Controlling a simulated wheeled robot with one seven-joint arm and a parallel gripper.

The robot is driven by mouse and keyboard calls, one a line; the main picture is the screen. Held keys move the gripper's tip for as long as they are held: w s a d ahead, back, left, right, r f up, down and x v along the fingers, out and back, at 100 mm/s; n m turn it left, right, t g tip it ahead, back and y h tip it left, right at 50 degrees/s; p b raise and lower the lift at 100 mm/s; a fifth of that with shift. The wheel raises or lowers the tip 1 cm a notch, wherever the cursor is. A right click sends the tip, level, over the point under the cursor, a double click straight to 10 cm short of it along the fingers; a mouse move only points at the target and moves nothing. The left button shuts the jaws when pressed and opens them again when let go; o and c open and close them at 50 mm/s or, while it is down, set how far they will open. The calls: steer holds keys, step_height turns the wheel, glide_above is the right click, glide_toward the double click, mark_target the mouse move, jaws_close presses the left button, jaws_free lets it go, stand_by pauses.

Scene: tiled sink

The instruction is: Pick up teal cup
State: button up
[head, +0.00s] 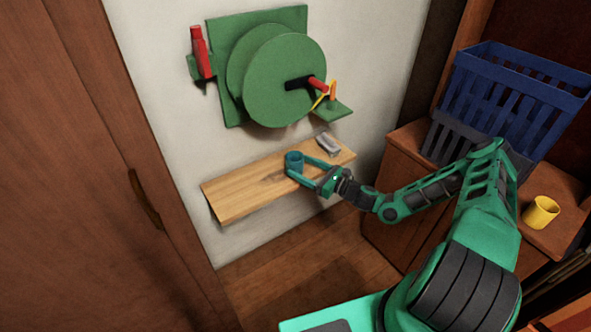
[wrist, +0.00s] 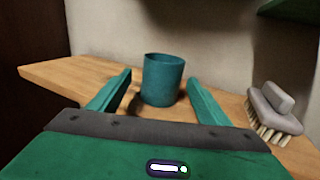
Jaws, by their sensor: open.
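The teal cup (head: 293,160) stands upright on the wooden wall shelf (head: 238,195). It also shows in the middle of the wrist view (wrist: 162,80). My gripper (head: 299,167) is open at the shelf, with its two fingers reaching toward the cup. In the wrist view, the fingers (wrist: 160,88) lie to the left and right of the cup, with a visible gap on each side. The cup is at about the fingertips, and whether it is fully between them I cannot tell.
A grey scrub brush (head: 328,144) lies on the shelf right of the cup; the wrist view shows its bristles (wrist: 270,130). A green wheel fixture (head: 285,85) hangs on the wall above. A yellow cup (head: 541,212) and blue basket (head: 520,85) stand at right. The shelf's left part is clear.

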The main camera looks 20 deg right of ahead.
mark_target(289, 159)
steer(key=x, duration=0.4)
steer(key=shift+w, duration=0.35)
steer(key=c, duration=1.1)
steer(key=shift+d+r, duration=0.1)
steer(key=shift+r, duration=0.05)
